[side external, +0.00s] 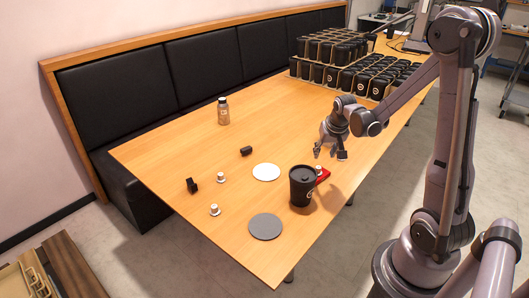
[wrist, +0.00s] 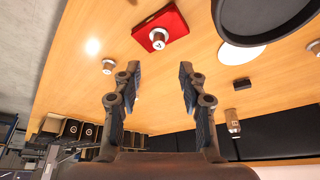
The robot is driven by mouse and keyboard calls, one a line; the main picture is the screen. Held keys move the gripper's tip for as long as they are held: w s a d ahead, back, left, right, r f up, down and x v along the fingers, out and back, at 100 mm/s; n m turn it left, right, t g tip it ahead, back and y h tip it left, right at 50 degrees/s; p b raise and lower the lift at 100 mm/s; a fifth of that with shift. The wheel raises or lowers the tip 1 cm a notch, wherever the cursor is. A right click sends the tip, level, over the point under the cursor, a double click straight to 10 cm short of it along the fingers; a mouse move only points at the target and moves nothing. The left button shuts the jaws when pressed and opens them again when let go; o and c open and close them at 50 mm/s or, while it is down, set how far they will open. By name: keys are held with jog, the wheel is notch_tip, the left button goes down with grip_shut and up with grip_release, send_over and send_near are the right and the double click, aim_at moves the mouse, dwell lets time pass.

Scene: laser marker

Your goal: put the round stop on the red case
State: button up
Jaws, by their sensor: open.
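The red case (wrist: 172,24) lies flat on the table and shows at the top of the wrist view. In the side view the black cup partly hides it (side external: 324,174). A small round stop with a pale, marked top (wrist: 157,43) appears to stand on the case, near its edge. Another round stop (wrist: 108,66) stands alone on the table, left of the case in the wrist view. Two more stops (side external: 221,177) (side external: 214,209) stand at the left of the side view. My gripper (side external: 330,153) is open and empty above the table, behind the case.
A white disc (side external: 266,172) and a grey disc (side external: 265,227) lie flat. A bottle (side external: 223,111) and small black parts (side external: 246,151) (side external: 192,185) stand leftward. Racks of black containers (side external: 345,75) fill the far end.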

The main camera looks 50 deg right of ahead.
jog(key=s+a+r+n+t+y, duration=0.1)
jog(key=s+a+r+n, duration=0.1)
jog(key=a, duration=0.7)
jog(key=s+a+r+n+t+y, duration=0.1)
jog(key=s+a+r+n, duration=0.1)
jog(key=a+r+n, duration=0.2)
jog(key=s+a+r+n+t+y, duration=0.1)
jog(key=a+r, duration=0.5)
jog(key=a, duration=0.7)
jog(key=shift+s+a+n+t, duration=0.35)
jog(key=shift+s+n+t, duration=0.1)
jog(key=shift+n, duration=0.55)
